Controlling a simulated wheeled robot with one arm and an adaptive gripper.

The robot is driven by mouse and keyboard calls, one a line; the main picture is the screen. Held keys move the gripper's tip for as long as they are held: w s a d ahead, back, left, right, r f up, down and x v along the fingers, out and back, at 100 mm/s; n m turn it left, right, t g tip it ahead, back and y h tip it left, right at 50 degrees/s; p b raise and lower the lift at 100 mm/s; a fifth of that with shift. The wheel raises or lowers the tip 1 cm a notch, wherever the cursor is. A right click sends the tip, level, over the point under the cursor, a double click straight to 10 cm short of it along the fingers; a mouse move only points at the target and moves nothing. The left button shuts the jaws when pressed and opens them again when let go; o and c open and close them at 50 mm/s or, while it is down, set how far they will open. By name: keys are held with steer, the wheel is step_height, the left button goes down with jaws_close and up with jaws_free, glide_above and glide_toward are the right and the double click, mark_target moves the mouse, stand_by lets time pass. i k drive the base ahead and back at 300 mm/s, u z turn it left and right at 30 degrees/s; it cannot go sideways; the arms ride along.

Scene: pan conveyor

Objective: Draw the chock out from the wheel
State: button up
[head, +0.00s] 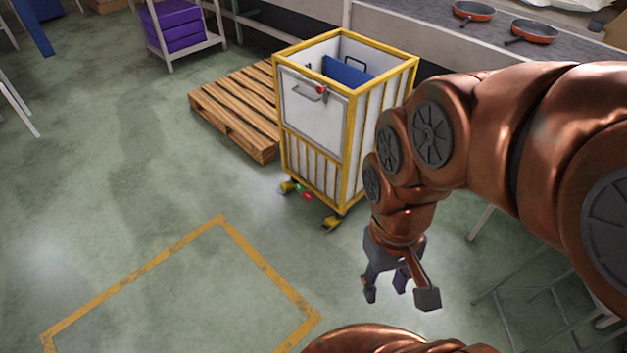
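A cart (312,148) with a yellow frame and white panels stands on the green floor, on small yellow-and-dark wheels. One wheel (287,187) is at its near left corner and another wheel (331,223) at its near right corner. A small red and green piece (303,193) lies low beside the left wheel; it may be the chock, but it is too small to tell its shape or whether it touches the wheel. My gripper (400,291) hangs to the right of the cart, pointing down, with its grey fingers spread and nothing between them. It is apart from both wheels.
A wooden pallet (233,108) lies behind the cart's left side. A conveyor (420,28) with orange pans (535,31) runs behind. A yellow floor outline (150,272) lies front left, empty. A metal frame (540,310) stands at lower right. The left floor is open.

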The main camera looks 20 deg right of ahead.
mark_target(287, 186)
steer(key=u, duration=0.15)
steer(key=i, duration=0.25)
steer(key=u, duration=1)
steer(key=i, duration=1.45)
steer(key=z, duration=0.1)
steer(key=i, duration=1.3)
steer(key=z, duration=1.25)
steer(key=i, duration=0.2)
